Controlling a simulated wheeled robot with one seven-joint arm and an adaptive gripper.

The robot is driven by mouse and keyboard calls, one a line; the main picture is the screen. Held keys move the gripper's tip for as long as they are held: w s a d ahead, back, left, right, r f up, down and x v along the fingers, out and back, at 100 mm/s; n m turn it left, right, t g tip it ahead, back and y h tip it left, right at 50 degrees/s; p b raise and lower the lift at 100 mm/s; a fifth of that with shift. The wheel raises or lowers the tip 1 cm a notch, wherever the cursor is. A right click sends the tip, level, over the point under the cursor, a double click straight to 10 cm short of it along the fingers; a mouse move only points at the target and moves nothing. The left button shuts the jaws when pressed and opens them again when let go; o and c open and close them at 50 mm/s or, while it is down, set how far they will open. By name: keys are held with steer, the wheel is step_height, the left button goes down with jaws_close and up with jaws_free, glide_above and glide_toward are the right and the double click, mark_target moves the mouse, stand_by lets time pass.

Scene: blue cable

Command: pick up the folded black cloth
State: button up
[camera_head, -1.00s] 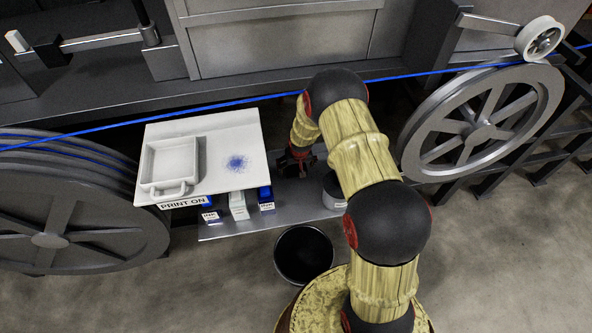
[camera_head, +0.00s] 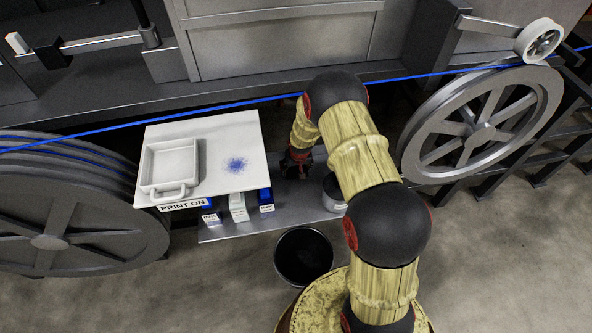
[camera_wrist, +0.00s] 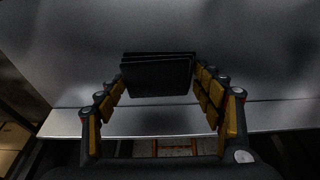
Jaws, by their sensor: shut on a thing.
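The folded black cloth (camera_wrist: 157,77) shows in the wrist view as a dark stack of flat layers, between the two fingers of my gripper (camera_wrist: 160,80). The fingers are shut on its left and right sides. In the head view my gripper (camera_head: 298,168) is low over the grey metal shelf (camera_head: 290,215), right of the white board. My arm partly covers it there, and the cloth is hard to make out. I cannot tell whether the cloth still touches the shelf.
A white board (camera_head: 220,190) with a tray (camera_head: 172,165) stands left of my gripper, ink boxes (camera_head: 238,207) below it. A round tin (camera_head: 333,193) stands close on the right. A black bin (camera_head: 303,257) is in front. A blue cable (camera_head: 240,103) runs behind, between large wheels.

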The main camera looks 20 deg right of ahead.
mark_target(296, 170)
steer(key=shift+r+p, duration=0.3)
steer(key=shift+r, duration=0.2)
step_height(296, 170, up, 2)
steer(key=shift+w+r+p, duration=0.1)
steer(key=shift+r+p, duration=0.15)
steer(key=shift+p, duration=0.35)
steer(key=s+a+r+p, duration=0.2)
steer(key=s+r+p, duration=0.2)
steer(key=s+r, duration=0.5)
steer(key=s, duration=0.5)
steer(key=shift+a+r, duration=0.25)
steer(key=shift+a, duration=0.15)
steer(key=o, duration=0.4)
steer(key=shift+c, duration=1)
